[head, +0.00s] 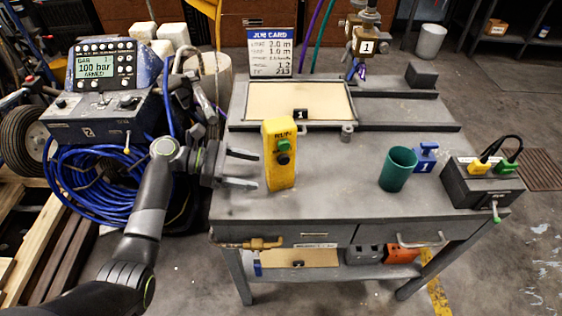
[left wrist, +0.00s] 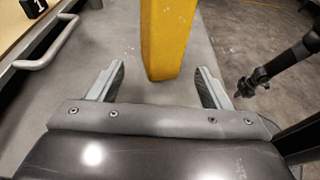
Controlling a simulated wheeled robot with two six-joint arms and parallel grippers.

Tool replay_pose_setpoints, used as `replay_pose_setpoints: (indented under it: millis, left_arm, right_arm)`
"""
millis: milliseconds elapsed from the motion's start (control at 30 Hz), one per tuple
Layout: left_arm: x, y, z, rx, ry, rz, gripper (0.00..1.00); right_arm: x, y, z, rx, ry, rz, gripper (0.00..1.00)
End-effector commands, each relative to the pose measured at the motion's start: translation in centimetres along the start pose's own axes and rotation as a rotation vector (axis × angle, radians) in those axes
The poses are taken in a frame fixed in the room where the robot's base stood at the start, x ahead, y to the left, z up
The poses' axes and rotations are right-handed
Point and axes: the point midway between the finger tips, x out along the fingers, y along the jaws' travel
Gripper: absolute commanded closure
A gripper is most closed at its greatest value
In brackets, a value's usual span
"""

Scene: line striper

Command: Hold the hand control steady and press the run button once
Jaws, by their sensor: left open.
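The yellow hand control (head: 271,176) stands upright on the grey bench top. Its face has a RUN label at the top, a green button (head: 283,145) and a dark round knob (head: 283,159) below. My left gripper (head: 250,168) is open just left of it, fingers pointing at its lower part. In the left wrist view, the hand control (left wrist: 167,38) rises between the two open fingertips, with a gap on each side; its buttons are not visible there. A dark arm with a narrow tip (left wrist: 247,86), apparently my right one, shows at that view's right; its jaw state is unclear.
A green cup (head: 398,169), a blue block (head: 425,157) and a dark box (head: 470,190) stand to the right. A pressure unit (head: 103,70) and blue hose (head: 90,185) are left of the bench.

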Motion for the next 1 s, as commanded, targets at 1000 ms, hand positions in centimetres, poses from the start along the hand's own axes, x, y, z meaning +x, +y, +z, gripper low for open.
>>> replay_pose_setpoints:
  millis: [1000]
  left_arm:
    - [6.9, 0.0, 0.0, 0.000, 0.000, 0.000, 0.39]
  right_arm:
    - [1.2, 0.9, 0.1, -0.005, 0.000, 0.012, 1.00]
